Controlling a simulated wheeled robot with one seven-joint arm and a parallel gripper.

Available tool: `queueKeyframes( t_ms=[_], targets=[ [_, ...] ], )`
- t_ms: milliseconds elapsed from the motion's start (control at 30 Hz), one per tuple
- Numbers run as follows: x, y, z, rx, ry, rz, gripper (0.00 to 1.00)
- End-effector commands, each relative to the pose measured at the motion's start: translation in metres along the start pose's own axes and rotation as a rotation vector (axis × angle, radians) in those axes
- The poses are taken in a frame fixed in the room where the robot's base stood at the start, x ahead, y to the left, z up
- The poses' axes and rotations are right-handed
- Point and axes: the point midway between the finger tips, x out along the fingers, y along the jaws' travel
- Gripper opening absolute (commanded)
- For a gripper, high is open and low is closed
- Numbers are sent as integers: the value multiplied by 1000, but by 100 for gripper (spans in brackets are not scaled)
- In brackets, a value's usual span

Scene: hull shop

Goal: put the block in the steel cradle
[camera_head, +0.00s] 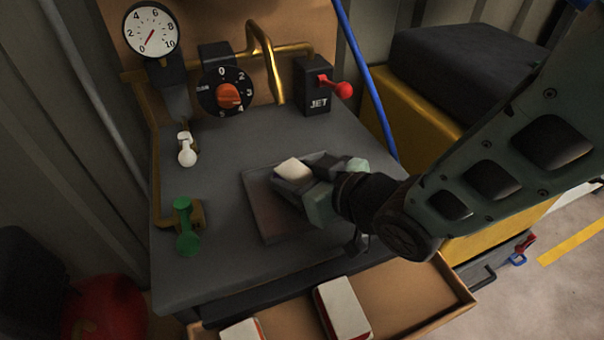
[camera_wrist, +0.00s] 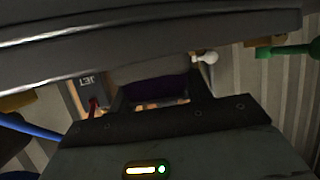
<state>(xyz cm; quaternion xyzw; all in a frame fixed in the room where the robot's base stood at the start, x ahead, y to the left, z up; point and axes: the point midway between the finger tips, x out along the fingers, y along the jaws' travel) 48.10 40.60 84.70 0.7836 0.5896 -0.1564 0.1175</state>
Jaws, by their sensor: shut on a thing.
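My gripper (camera_head: 305,180) is shut on a block (camera_head: 293,169) with a pale top and a dark purplish side. In the wrist view the block (camera_wrist: 155,88) sits between my two fingers, its side shadowed purple. The steel cradle (camera_head: 268,218) looks like a shallow brownish-grey tray on the grey bench top. The block and fingers are over its upper right part. My gripper hides much of the cradle's right side. I cannot tell whether the block touches the cradle or hangs above it.
A gauge (camera_head: 151,29), an orange dial (camera_head: 228,95) and a red-knobbed JET lever (camera_head: 336,88) stand at the back. A white lever (camera_head: 186,150) and a green lever (camera_head: 186,228) are at left. Below, an open drawer (camera_head: 400,318) holds white-and-red boxes (camera_head: 341,308).

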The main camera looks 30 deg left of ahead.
Motion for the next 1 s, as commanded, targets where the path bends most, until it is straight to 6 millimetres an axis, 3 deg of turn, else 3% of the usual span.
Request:
queueKeyframes(
  t_ms=[367, 400, 467, 500, 867, 1000],
  targets=[
    [2, 1, 5, 0, 2, 1, 25],
    [2, 0, 5, 0, 2, 1, 52],
    [2, 0, 4, 0, 2, 1, 68],
    [2, 0, 4, 0, 2, 1, 71],
    [0, 0, -2, -1, 2, 1, 71],
    [-22, 2, 1, 1, 1, 3, 71]
  ],
)
